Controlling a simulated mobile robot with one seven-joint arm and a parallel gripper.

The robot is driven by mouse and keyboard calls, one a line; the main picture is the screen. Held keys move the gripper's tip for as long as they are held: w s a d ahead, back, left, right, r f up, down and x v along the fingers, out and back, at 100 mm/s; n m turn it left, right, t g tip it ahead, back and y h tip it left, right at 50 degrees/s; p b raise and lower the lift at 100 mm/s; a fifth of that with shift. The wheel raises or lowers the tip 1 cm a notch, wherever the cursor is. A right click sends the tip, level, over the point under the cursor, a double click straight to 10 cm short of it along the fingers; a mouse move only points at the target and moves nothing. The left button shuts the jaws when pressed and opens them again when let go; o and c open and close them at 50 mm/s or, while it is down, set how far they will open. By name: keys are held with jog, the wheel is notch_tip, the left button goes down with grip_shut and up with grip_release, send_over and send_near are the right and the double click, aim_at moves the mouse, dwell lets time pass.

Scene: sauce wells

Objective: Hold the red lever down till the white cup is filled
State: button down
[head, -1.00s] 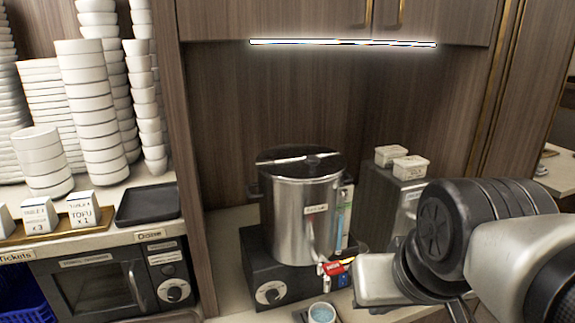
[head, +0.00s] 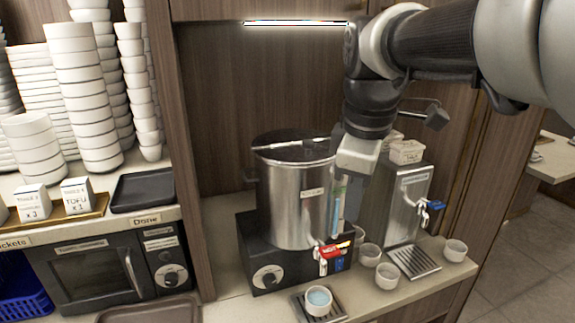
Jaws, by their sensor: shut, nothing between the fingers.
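The white cup (head: 318,303) stands upright on a dark drip tray (head: 337,311) below the front of the steel urn (head: 292,205). Pale blue liquid shows inside it, wide across the mouth; the exact level is hard to tell. The red lever (head: 330,252) sits on the urn's tap, above and a little right of the cup. No stream shows between tap and cup. My gripper (head: 357,155) is raised beside the urn's upper right side, well above the lever and apart from it. It is shut and empty; its fingertips are hard to make out.
A second dispenser (head: 408,190) with a blue lever (head: 434,205) stands right of the urn. Several white cups, one here (head: 388,276), stand around its drip tray (head: 414,262). A microwave (head: 98,275) and stacked bowls (head: 85,90) are left, past a wooden panel (head: 182,150).

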aim_at(330, 251)
jog(key=w+a+n+g, duration=0.1)
jog(key=w+n+g, duration=0.1)
jog(key=w+n, duration=0.6)
jog(key=shift+w+f+n, duration=0.15)
jog(key=shift+f+n, duration=0.2)
jog(key=shift+n, duration=0.05)
jog(key=shift+a, duration=0.1)
notch_tip(330, 251, down, 14)
jog(key=shift+b, duration=0.6)
